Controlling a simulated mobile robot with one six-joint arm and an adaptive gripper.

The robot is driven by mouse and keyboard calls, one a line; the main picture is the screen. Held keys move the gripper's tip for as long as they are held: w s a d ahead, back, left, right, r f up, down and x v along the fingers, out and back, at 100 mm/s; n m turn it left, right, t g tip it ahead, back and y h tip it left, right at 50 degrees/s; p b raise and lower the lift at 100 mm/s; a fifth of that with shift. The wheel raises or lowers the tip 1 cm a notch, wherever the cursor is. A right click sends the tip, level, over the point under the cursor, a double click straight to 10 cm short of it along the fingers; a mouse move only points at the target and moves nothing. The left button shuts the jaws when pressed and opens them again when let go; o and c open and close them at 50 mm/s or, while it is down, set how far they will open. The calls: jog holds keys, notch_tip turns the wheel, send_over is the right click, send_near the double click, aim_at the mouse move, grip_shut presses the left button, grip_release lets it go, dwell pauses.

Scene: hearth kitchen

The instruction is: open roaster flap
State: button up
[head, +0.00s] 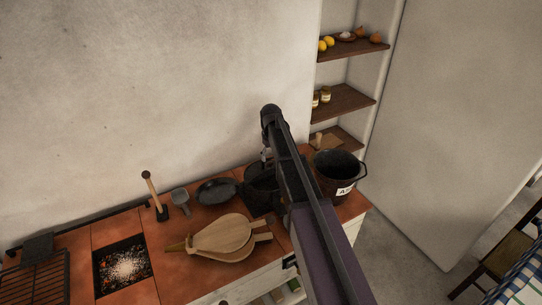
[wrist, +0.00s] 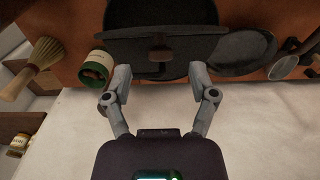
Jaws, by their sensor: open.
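The roaster (head: 259,188) is a black vessel on the tiled counter, partly hidden behind my arm in the head view. In the wrist view its dark flap (wrist: 125,50) is a wide panel with a small brown knob (wrist: 160,52) near its middle. A rounded dark body shows around the panel. I cannot tell how far the flap is tilted. My gripper (wrist: 160,78) is open and empty. Its two fingertips are apart, one to each side of the knob and a little below it in the wrist view. No contact is visible.
A black pan (head: 216,190), a small shovel (head: 181,200), a wooden-handled tool (head: 154,192) and bellows (head: 222,236) lie left of the roaster. A labelled bucket (head: 337,170) stands right. Glowing embers (head: 124,267) fill a pit. A green-ended can (wrist: 99,64) is near one fingertip.

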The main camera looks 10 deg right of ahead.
aim_at(271, 165)
jog(key=shift+r+p, duration=4.35)
jog(key=shift+r, duration=0.35)
jog(key=s+f+m+b, duration=0.1)
jog(key=s+f+b, duration=0.4)
jog(key=s, duration=0.7)
jog(key=s+f+m+b, duration=0.2)
jog(key=s+f+b, duration=0.4)
jog(key=s, duration=0.6)
jog(key=shift+s, duration=0.3)
jog(key=shift+f, duration=0.1)
jog(key=shift+c, duration=0.2)
